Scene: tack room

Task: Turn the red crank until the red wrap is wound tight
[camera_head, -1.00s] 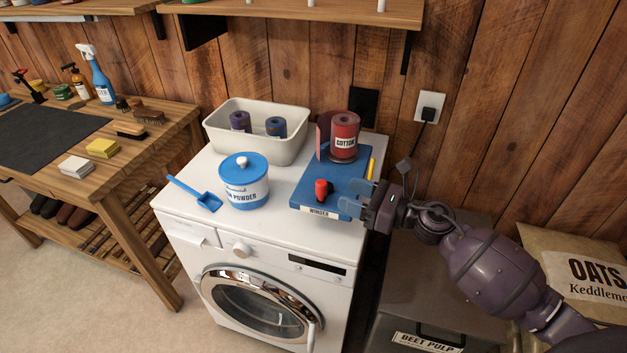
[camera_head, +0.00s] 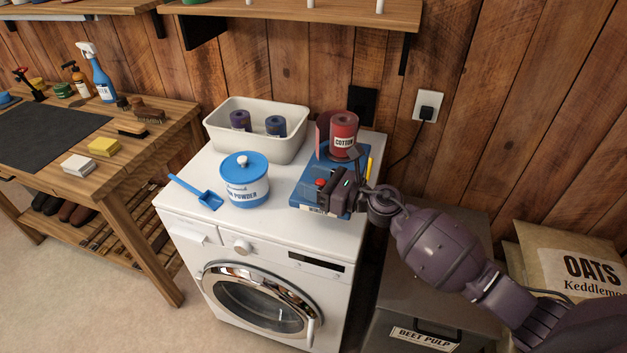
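The winder (camera_head: 300,198) is a blue board with a label on its front edge, on top of the washing machine. The red crank knob (camera_head: 320,183) shows just left of my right gripper (camera_head: 325,188), mostly hidden by it. The gripper is at the knob; its fingertips are largely hidden, so I cannot tell whether they grip it. The red wrap (camera_head: 344,128) stands as an upright roll with a "COTTON" label at the winder's back, a loose red flap of it at its left. My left gripper is not in view.
A blue-lidded powder tub (camera_head: 244,182) and blue scoop (camera_head: 203,194) stand left of the winder on the washing machine (camera_head: 260,225). A white bin (camera_head: 225,130) with two dark rolls stands behind them. A yellow stick (camera_head: 368,168) lies at the winder's right edge.

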